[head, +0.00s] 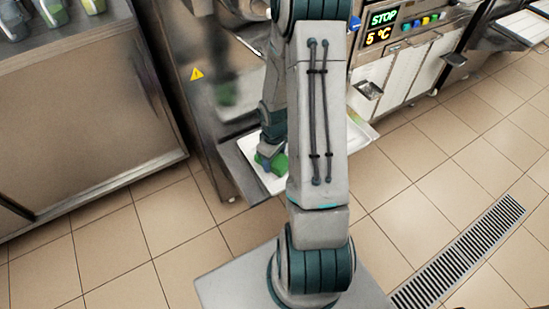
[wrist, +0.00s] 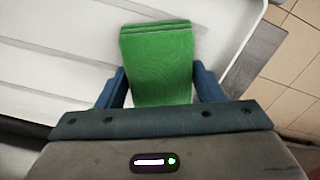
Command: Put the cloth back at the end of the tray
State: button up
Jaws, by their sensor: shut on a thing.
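The green folded cloth (wrist: 157,62) is between the two blue fingers of my gripper (wrist: 160,86) in the wrist view. My gripper is shut on it. The cloth is over the white tray (wrist: 50,70), near the tray's end; I cannot tell whether it touches the tray. In the head view the cloth (head: 279,164) shows as a green patch beside my gripper (head: 268,166), over the left part of the tray (head: 357,139). My arm hides the middle of the tray there.
A batch freezer with a display panel (head: 384,27) reading STOP and 5 °C stands behind the tray. A steel cabinet (head: 75,120) stands at the left, with containers on top. A floor drain grate (head: 460,255) lies at the right. The tiled floor around is clear.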

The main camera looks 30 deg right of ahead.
jog(key=shift+f, duration=0.2)
jog(key=o, duration=0.9)
jog(key=shift+r, duration=0.1)
jog(key=shift+r, duration=0.1)
notch_tip(320, 180, up, 11)
jog(key=p, duration=0.3)
jog(key=s+a+r+m, duration=0.1)
jog(key=s+a+r, duration=0.3)
jog(key=r, duration=0.2)
jog(key=s+a+r+m+t, duration=0.1)
jog(key=s+a+r+m, duration=0.1)
jog(key=s+a+r, duration=0.2)
jog(key=s+a+r+m+t, duration=0.1)
jog(key=s+a+r, duration=0.3)
jog(key=r, duration=0.5)
jog(key=shift+m, duration=0.4)
